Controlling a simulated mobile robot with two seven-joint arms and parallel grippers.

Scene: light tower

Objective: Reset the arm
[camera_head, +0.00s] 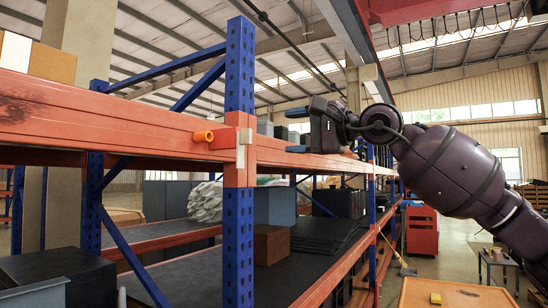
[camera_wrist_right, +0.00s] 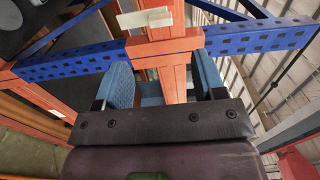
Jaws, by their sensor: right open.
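My right arm comes in from the right in the head view. In the right wrist view, the open gripper (camera_wrist_right: 165,84) has one finger on each side of the orange beam (camera_wrist_right: 172,78) as seen from the camera. I cannot tell how far the beam is from the fingers. My left gripper is not in view.
The blue rack post (camera_head: 240,70) stands left of the gripper. Shelves hold a brown box (camera_head: 271,244) and white sacks (camera_head: 206,202). A red cabinet (camera_head: 421,230) stands beyond, beside open floor.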

